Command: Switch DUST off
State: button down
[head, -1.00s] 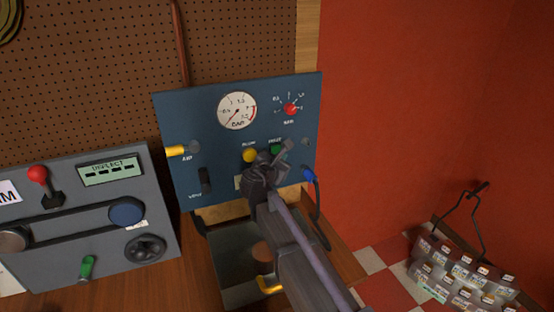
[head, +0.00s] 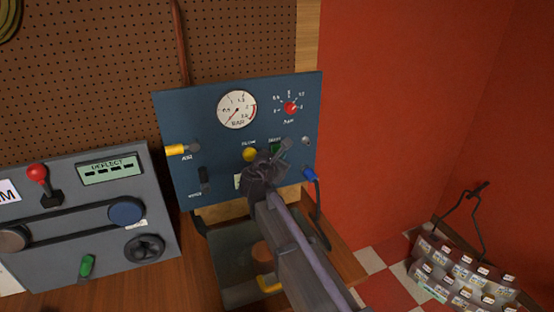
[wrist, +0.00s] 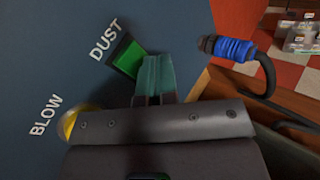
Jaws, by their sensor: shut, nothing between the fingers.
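The blue panel (head: 225,160) carries a green, square-looking DUST switch (head: 276,149), partly hidden by my gripper in the head view. In the wrist view the green switch (wrist: 127,56) sits beside the white DUST label (wrist: 104,39). My gripper (head: 284,147) is shut and empty, with its tips at the panel close to the right of the switch. In the wrist view the teal-grey fingers (wrist: 155,66) overlap the switch's lower right edge. I cannot tell whether they touch it.
The yellow BLOW button (head: 250,154) is left of the switch, and my gripper partly covers it in the wrist view (wrist: 70,124). A blue hose connector (head: 309,174) with a dark hose is at lower right. A gauge (head: 237,110) and red knob (head: 290,108) are above.

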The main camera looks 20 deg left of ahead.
jog(key=shift+w+a+f, duration=0.2)
jog(key=shift+w+a, duration=0.1)
dwell(0.7)
jog(key=shift+w+a+b, duration=0.15)
jog(key=shift+a+b, duration=0.05)
jog(key=shift+b, duration=0.15)
dwell(0.7)
jog(key=shift+r, duration=0.1)
jog(key=shift+s+d+r+p, duration=0.1)
jog(key=shift+s+d+p, duration=0.25)
jog(key=shift+s+d, duration=0.2)
jog(key=s+d+r+p, duration=0.2)
jog(key=s+d, duration=0.1)
jog(key=shift+s+r, duration=0.1)
jog(key=shift+s, duration=0.1)
dwell(0.4)
